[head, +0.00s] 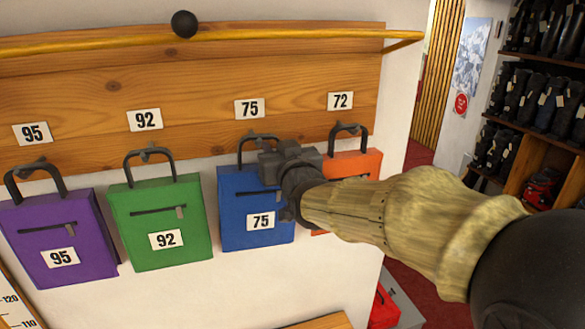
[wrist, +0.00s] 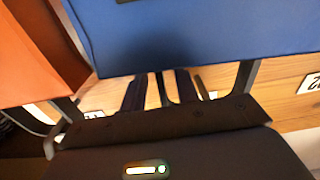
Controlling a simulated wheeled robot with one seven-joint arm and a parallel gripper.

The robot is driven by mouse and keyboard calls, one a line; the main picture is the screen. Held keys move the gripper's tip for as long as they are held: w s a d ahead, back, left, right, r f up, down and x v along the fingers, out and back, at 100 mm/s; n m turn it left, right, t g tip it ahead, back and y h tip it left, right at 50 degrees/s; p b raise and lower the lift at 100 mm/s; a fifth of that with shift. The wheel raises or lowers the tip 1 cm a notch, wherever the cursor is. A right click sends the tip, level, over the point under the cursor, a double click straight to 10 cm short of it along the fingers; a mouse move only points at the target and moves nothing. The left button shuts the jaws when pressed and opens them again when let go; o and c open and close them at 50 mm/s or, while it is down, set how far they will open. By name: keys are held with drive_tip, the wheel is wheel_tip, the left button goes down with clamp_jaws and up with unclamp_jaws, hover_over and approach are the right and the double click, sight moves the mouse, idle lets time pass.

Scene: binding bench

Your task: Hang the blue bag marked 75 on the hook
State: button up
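The blue bag marked 75 (head: 235,208) hangs upright against the wall, below the board label 75 (head: 249,108). Its dark handle arch (head: 242,150) meets the hook (head: 251,135) at the top and appears to hang on it; the exact contact is small. My gripper (head: 277,167) is in front of the bag's upper right corner and covers the handle's right leg. In the wrist view, the blue bag (wrist: 200,35) fills the top, and my two dark fingers (wrist: 162,90) look apart, with a gap and a thin dark piece between them.
The purple bag 95 (head: 55,235) and green bag 92 (head: 158,220) hang to the left. The orange bag 72 (head: 350,163) hangs close on the right, partly behind my arm. A yellow rail (head: 120,40) with a black ball (head: 184,24) runs above. Boot shelves (head: 545,60) stand far right.

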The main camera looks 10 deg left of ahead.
drive_tip(key=b+v, duration=0.2)
drive_tip(key=v, duration=1.5)
drive_tip(key=shift+b, duration=0.35)
drive_tip(key=shift+a, duration=0.1)
